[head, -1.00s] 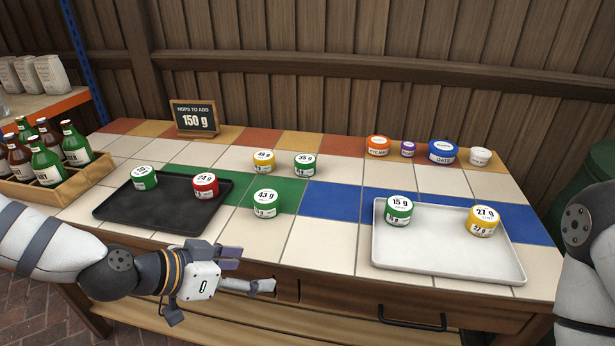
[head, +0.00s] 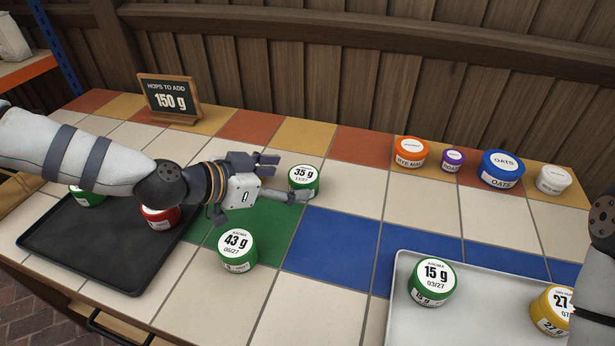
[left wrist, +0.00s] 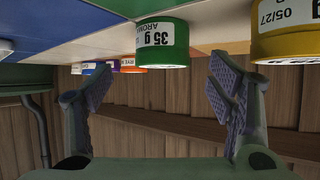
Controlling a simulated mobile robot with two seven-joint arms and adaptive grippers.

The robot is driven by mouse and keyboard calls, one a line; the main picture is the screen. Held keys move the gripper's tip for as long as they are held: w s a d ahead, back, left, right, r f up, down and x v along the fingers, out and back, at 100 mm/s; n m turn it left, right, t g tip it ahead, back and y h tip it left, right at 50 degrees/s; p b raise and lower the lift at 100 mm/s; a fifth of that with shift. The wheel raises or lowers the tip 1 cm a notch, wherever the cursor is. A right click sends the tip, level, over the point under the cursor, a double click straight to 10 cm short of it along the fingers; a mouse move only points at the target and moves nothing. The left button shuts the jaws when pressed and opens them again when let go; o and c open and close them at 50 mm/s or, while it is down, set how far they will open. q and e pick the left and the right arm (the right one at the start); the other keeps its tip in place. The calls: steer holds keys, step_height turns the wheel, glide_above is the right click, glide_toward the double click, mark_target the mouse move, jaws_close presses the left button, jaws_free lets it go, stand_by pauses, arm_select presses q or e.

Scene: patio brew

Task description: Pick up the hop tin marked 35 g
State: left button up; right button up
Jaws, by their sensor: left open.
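The green hop tin marked 35 g (head: 304,180) stands upright on the tiled table, near the middle of the head view. In the left wrist view the 35 g tin (left wrist: 162,42) appears upside down, ahead of the jaws and roughly between them. My left gripper (head: 286,178) is open and empty, just left of the tin, with its fingers pointing at it. One finger appears in front of the tin's lower side; I cannot tell whether they touch. In the left wrist view the two fingers (left wrist: 160,90) are spread wide. My right gripper is out of view.
A green 43 g tin (head: 237,250) stands nearer the front. A yellow tin (left wrist: 285,28) is close by in the left wrist view. A black tray (head: 90,245) is at left, a white tray (head: 403,285) with tins at right. A chalkboard sign (head: 168,98) stands behind.

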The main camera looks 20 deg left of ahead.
mark_target(296, 178)
arm_select(q)
steer(key=x, duration=0.2)
steer(key=b+x, duration=0.1)
steer(key=x, duration=0.2)
steer(key=shift+w+f, duration=0.15)
steer(key=shift+f, duration=0.25)
steer(key=shift+w, duration=0.25)
steer(key=shift+r, duration=0.2)
steer(key=c, duration=1.2)
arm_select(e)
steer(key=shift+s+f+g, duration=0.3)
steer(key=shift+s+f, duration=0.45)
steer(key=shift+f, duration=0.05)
arm_select(q)
steer(key=shift+c, duration=0.2)
